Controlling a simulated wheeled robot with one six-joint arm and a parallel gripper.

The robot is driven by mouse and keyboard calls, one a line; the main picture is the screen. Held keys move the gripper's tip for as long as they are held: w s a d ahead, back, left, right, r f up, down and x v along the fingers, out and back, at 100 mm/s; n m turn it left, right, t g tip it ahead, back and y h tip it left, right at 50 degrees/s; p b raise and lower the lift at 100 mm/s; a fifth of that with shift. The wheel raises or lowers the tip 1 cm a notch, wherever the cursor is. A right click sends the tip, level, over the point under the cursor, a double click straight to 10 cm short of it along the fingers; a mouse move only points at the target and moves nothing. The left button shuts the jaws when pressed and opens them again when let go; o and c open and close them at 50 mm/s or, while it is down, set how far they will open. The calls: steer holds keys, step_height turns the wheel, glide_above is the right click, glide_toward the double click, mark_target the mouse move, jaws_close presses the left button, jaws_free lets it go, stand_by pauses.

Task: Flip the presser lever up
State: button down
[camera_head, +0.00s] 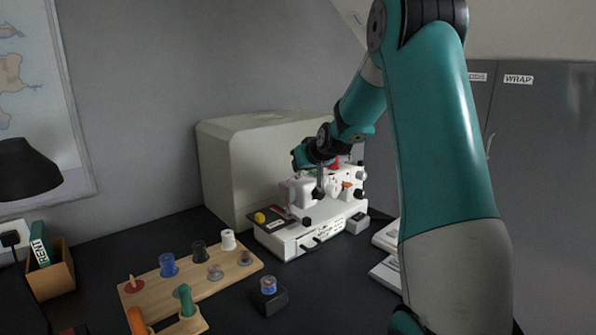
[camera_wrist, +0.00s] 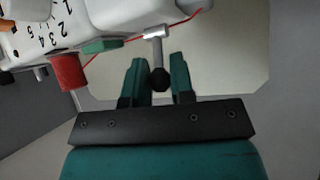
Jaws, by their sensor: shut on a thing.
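The white sewing machine (camera_head: 290,238) stands on the dark table in the head view. Its white body (camera_wrist: 110,17) fills the top left of the wrist view. The presser lever, a grey rod with a black ball knob (camera_wrist: 159,80), sticks out from the machine between my two teal fingers. My gripper (camera_wrist: 160,66) is shut on the lever at its knob end. In the head view my gripper (camera_head: 302,157) is at the back left of the machine's top, and the lever cannot be made out there.
A beige case (camera_head: 228,165) stands close behind the machine. A wooden rack (camera_head: 205,287) with several spools and a dark block (camera_head: 270,302) holding a bobbin lie in front. A red part (camera_wrist: 68,72) and red thread are near the fingers. Grey cabinets (camera_head: 548,150) stand right.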

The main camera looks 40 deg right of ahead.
steer(key=c, duration=1)
jaws_free()
steer(key=v, duration=1.7)
steer(key=shift+r, duration=0.2)
